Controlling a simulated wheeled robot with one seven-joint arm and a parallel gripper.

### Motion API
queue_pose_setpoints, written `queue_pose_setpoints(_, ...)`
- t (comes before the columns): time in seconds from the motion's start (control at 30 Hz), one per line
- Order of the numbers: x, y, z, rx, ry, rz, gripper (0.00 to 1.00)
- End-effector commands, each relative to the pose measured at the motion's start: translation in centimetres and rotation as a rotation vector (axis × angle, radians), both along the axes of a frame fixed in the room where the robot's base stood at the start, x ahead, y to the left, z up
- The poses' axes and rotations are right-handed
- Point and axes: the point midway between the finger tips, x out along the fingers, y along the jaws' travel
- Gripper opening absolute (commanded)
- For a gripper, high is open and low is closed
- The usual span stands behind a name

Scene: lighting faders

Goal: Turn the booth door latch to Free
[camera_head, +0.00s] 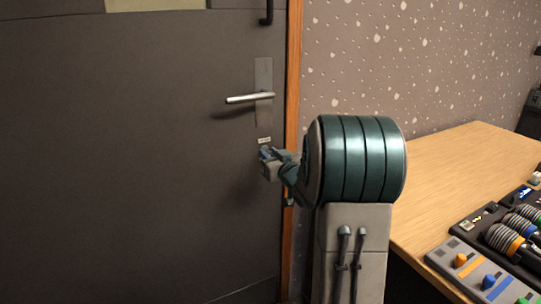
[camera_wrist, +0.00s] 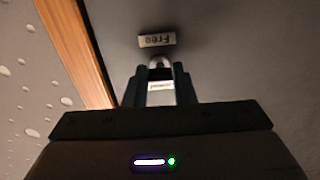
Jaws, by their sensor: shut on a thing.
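The booth door (camera_head: 120,160) is dark grey and fills the left of the head view. A small plate that reads "Free" (camera_wrist: 157,40) is on the door above my gripper, upside down in the wrist view. It shows in the head view as a tiny pale label (camera_head: 264,140). My gripper (camera_wrist: 161,82) is shut on the door latch (camera_wrist: 159,66), whose silvery rounded top shows between the fingers. A pale strip with small lettering, too small to read surely, lies just below it. In the head view my gripper (camera_head: 268,163) hides the latch.
A silver lever handle (camera_head: 250,98) on a tall plate is above my gripper. The wooden door frame (camera_head: 293,80) is close on the right. A wooden desk (camera_head: 465,165) with fader panels (camera_head: 480,270) stands at the right.

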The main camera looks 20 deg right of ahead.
Motion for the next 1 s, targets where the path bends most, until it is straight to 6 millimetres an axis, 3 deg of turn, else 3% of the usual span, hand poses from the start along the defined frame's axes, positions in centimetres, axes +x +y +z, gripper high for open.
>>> queue_pose_setpoints(0.03,0.0,-0.1,0.0,0.001,-0.001,-0.002,0.32)
queue_pose_setpoints(0.1,0.0,-0.1,0.0,0.0,-0.001,-0.002,0.45)
queue_pose_setpoints(0.47,-0.5,-0.1,0.1,-0.001,0.0,-0.001,0.45)
queue_pose_setpoints(0.67,-3.7,-0.3,0.2,-0.001,-0.001,-0.004,0.45)
queue_pose_setpoints(1.0,-11.2,-0.5,0.2,0.001,-0.001,-0.005,0.45)
